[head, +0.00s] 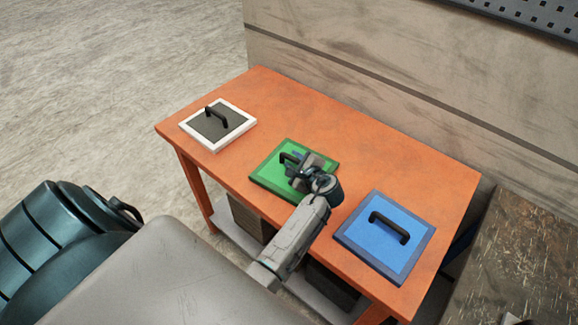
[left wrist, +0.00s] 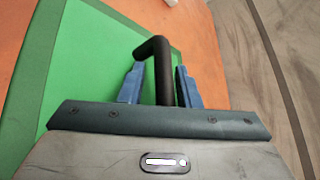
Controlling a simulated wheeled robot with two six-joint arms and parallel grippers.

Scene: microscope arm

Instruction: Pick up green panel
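The green panel (head: 268,178) lies flat on the orange table between two other panels, with a black arched handle (head: 290,158) on top. My left gripper (head: 298,166) is over the panel at the handle and hides part of both. In the left wrist view, the green panel (left wrist: 95,70) fills the left and middle. There the two blue fingers of my left gripper (left wrist: 159,80) stand apart on either side of the black handle (left wrist: 161,62), with a gap on each side. My right gripper is not in view.
The orange table (head: 380,150) also holds a white-framed dark panel (head: 205,130) at the left and a blue panel (head: 375,240) at the right, each with a black handle. A wall (head: 350,70) stands behind the table. The table's far strip is clear.

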